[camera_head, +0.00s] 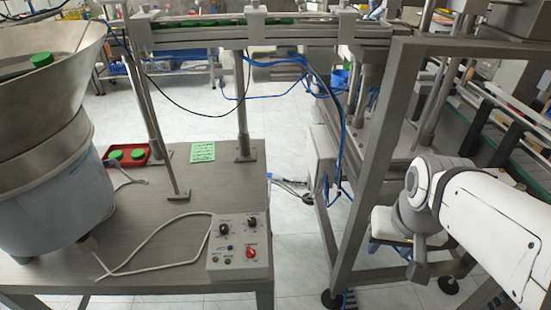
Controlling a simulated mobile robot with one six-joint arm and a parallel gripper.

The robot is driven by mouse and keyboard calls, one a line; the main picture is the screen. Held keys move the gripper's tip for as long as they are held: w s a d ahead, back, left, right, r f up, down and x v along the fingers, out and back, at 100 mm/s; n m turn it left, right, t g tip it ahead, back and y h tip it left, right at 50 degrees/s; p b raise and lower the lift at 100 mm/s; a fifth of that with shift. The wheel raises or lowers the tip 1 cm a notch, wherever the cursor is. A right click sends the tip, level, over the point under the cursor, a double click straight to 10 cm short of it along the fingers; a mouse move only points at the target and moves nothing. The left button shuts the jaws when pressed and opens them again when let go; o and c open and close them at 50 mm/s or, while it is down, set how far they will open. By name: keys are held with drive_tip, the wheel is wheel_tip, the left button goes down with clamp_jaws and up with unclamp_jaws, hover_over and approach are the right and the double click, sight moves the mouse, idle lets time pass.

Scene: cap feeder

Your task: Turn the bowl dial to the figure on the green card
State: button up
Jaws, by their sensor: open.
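A grey control box (239,247) lies on the table's front right part. It has two black dials along its top, a left dial (224,229) and a right dial (251,223). Their labels and pointer settings are too small to read, so I cannot tell which is the bowl dial. The green card (203,152) lies flat farther back on the table; its writing is too small to read. My white arm (492,222) comes in at the right, well apart from the box. I cannot make out any gripper fingers.
A red knob (251,252) and small buttons share the box face. A large metal bowl feeder (45,105) stands at left, with a red tray (127,156) of green caps beside it. A pale cable crosses the table (155,215). Metal posts (372,180) stand between my arm and the box.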

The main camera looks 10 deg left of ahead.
drive_tip(key=w+a+m+p, duration=0.1)
drive_tip(key=w+a, duration=0.5)
drive_tip(key=w, duration=0.2)
drive_tip(key=m+g+p, duration=0.2)
drive_tip(key=m+g, duration=0.1)
drive_tip(key=m, duration=0.2)
hover_over(252, 220)
wheel_tip(252, 220, down, 12)
drive_tip(key=shift+a+f, duration=0.1)
drive_tip(key=shift+f, duration=0.2)
wheel_tip(252, 220, down, 7)
drive_tip(key=shift+f+p, duration=0.15)
drive_tip(key=shift+p, duration=0.4)
